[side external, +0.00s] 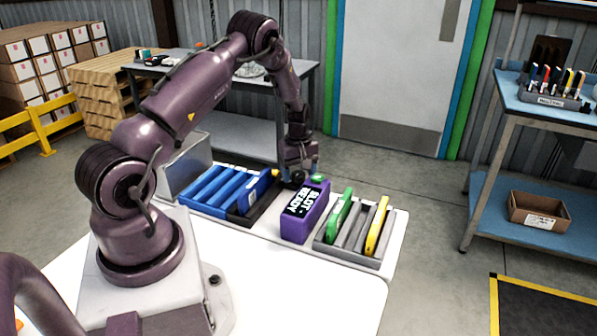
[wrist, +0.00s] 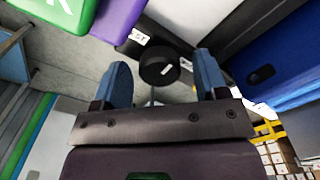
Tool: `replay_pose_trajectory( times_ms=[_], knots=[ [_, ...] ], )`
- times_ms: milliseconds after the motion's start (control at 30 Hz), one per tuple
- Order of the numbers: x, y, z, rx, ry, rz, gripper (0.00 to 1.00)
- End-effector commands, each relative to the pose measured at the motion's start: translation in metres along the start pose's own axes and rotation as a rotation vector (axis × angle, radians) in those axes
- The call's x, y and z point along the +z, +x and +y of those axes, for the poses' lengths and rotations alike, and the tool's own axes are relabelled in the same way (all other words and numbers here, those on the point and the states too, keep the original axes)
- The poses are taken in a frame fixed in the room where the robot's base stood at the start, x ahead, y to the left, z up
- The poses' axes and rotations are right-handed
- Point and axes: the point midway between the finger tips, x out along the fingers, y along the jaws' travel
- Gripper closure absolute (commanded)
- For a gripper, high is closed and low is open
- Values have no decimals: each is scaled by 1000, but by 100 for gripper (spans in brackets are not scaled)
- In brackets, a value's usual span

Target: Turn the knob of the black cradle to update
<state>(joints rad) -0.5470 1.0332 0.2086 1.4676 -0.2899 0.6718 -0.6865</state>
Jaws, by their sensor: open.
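The black cradle (side external: 263,216) stands between the blue rack and the purple box on the white table. A round black knob (wrist: 158,68) with a small white mark shows in the wrist view, beside a small white label (wrist: 138,37) whose text I cannot read surely. My gripper (wrist: 162,77) is open, with one blue-grey finger on each side of the knob. I cannot tell whether the fingers touch it. In the side view my gripper (side external: 300,171) is low at the cradle's far end and largely hides the knob.
A purple box (side external: 293,228) labelled "SLOT READY" stands close to my gripper. A grey rack (side external: 345,251) holds a green piece (side external: 338,217) and a yellow piece (side external: 377,228). A blue rack (side external: 207,192) is left of the cradle. The front tabletop (side external: 300,290) is clear.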

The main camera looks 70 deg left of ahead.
Motion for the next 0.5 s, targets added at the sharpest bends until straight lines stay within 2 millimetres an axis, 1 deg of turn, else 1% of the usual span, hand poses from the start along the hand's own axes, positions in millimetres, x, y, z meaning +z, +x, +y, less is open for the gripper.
replay_pose_trajectory(
  times_ms=[133, 167, 200, 367, 500],
  knots=[
    [0, 0, 0, 1, 0, 0, 33],
    [0, 0, 0, 1, 0, 0, 36],
    [0, 0, 0, 1, 0, 0, 45],
    [0, 0, 0, 1, 0, 0, 82],
    [0, -1, 0, 1, 2, 0, 83]
  ],
)
